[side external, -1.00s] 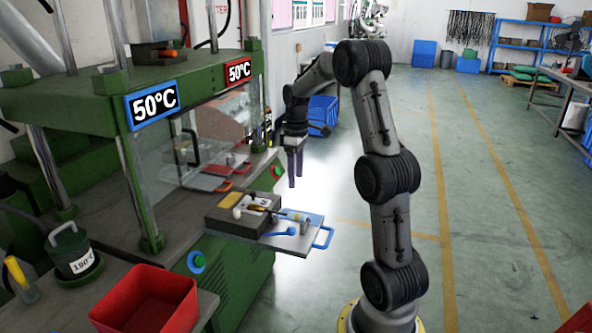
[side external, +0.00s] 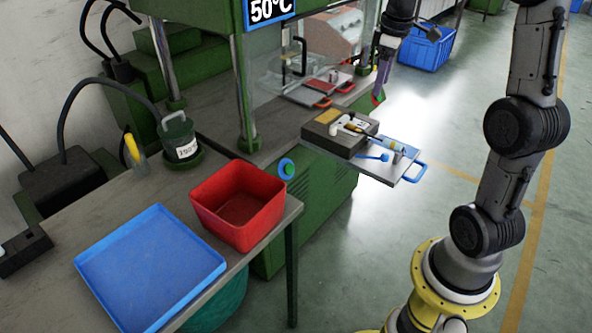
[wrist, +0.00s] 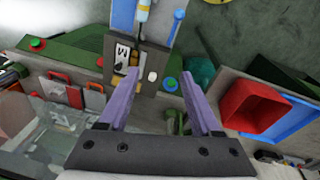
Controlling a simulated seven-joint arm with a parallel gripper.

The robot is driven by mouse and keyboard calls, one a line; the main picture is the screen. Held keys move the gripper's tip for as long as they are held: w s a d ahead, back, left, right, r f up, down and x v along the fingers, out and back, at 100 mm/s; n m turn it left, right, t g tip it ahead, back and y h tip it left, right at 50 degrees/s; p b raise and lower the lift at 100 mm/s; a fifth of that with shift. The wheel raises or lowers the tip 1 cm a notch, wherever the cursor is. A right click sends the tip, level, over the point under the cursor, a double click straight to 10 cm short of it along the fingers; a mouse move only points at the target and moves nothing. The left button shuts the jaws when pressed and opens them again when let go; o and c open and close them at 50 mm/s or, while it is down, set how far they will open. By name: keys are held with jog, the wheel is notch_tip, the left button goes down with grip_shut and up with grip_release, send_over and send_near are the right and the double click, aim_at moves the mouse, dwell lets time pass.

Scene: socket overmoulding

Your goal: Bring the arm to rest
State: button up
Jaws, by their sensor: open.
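My gripper (side external: 380,82) is near the top edge of the side view, with purple fingers pointing down. It is above and behind the dark mould block (side external: 322,141), apart from it. In the wrist view my gripper (wrist: 162,68) has its two fingers spread wide with nothing between them. The mould block (wrist: 148,88) lies beyond the fingertips there, holding white pieces. Most of my arm's upper part is cut off by the top of the side view.
A red bin (side external: 240,205) and a blue tray (side external: 150,262) stand on the front table. The green press (side external: 300,205) is close. Open floor (side external: 450,130) lies to the right.

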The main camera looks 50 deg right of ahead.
jog(key=s+a+r+n+t, duration=0.1)
jog(key=s+a+r, duration=0.2)
jog(key=a, duration=0.5)
jog(key=s+a+r+n+t, duration=0.1)
jog(key=s+a+r+t, duration=0.15)
jog(key=a, duration=0.55)
jog(key=s+a+f+m+y, duration=0.1)
jog(key=s+a+f+m, duration=0.3)
jog(key=s+a, duration=0.3)
jog(key=s+f, duration=0.1)
jog(key=s, duration=0.2)
jog(key=shift+s+a+f+t, duration=0.2)
jog(key=shift+s+f+t, duration=0.1)
jog(key=shift+f+t, duration=0.05)
